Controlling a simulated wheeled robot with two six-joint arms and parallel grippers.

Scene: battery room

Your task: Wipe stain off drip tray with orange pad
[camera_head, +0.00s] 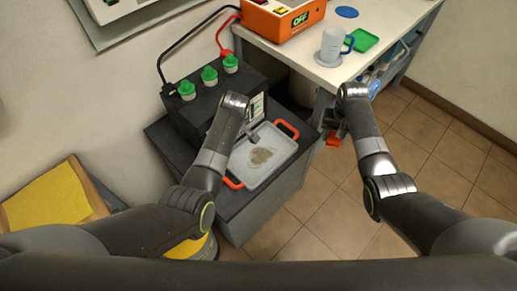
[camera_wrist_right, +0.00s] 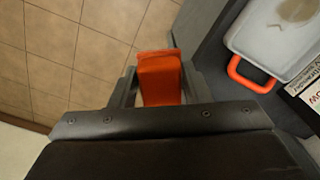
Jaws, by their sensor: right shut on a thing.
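The drip tray (camera_head: 249,172) is light grey with orange handles and lies on a dark stand. A brown stain (camera_head: 261,155) is on its floor; part of it also shows in the right wrist view (camera_wrist_right: 298,9). My right gripper (camera_head: 335,131) is shut on the orange pad (camera_head: 334,139) and holds it right of the tray, apart from it. In the right wrist view the pad (camera_wrist_right: 160,78) sits between the fingers. My left gripper (camera_head: 253,135) is over the tray's far left part; its fingers are too small and hidden to read.
A black battery (camera_head: 205,96) with green caps stands on the stand (camera_head: 235,215) behind the tray. The tiled floor (camera_head: 330,205) is clear at the right.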

